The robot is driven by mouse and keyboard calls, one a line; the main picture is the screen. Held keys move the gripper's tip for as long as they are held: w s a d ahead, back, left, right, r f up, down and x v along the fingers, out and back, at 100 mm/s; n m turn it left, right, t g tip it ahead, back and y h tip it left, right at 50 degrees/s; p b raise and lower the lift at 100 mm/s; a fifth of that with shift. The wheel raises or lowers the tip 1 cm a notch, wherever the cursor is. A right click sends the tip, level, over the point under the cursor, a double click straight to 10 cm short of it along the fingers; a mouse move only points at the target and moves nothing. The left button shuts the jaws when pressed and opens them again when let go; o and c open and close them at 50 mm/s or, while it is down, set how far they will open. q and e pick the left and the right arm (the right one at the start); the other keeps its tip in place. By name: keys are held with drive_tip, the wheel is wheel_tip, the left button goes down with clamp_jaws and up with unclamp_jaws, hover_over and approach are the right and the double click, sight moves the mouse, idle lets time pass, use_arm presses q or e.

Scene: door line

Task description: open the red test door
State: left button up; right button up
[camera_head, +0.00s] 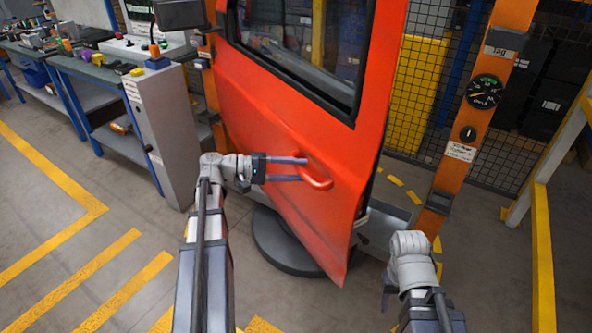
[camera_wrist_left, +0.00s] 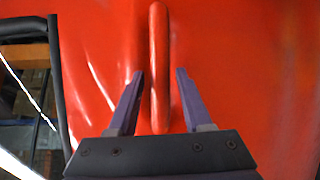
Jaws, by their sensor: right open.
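The red test door (camera_head: 290,130) stands in the middle of the head view, with a dark-framed window in its upper part. Its right edge stands apart from the orange post on the right. A red handle (camera_head: 318,172) sits on the door's lower half. My left gripper (camera_head: 304,169) is open at the handle, one finger on each side. In the left wrist view the handle (camera_wrist_left: 159,65) runs between the two fingers, with visible gaps to both. My right gripper (camera_head: 386,292) is low at the right, away from the door's face; its fingers are mostly hidden.
An orange post (camera_head: 470,130) with a gauge stands right of the door. A grey control box (camera_head: 158,130) stands left of it, near workbenches (camera_head: 100,75). A dark round base (camera_head: 285,240) is under the door. A yellow rail (camera_head: 541,250) is at far right. Floor at lower left is clear.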

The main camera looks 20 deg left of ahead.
use_arm(q)
drive_tip(key=shift+o, duration=0.5)
drive_tip(key=shift+s+d, duration=0.1)
drive_tip(key=p+v, duration=0.1)
drive_tip(key=v, duration=0.7)
